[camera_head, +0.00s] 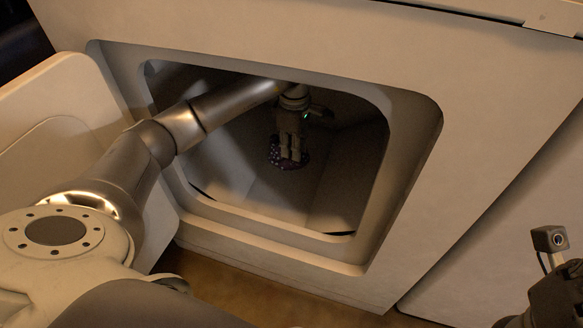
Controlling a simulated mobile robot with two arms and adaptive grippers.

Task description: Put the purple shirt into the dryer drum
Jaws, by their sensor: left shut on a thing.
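The dryer drum (235,177) shows through the square door opening in the machine's front. My left arm reaches in through the opening, and my left gripper (291,155) points down inside the drum. It is shut on the purple shirt (274,153), a small dark speckled purple bundle around and below the fingertips. Whether the shirt touches the drum floor I cannot tell in the dim light. My right gripper is only partly in view at the lower right, outside the machine; its fingers are not visible.
The opened dryer door (60,125) stands to the left, beside my left arm. A brown floor (230,290) shows below the machine.

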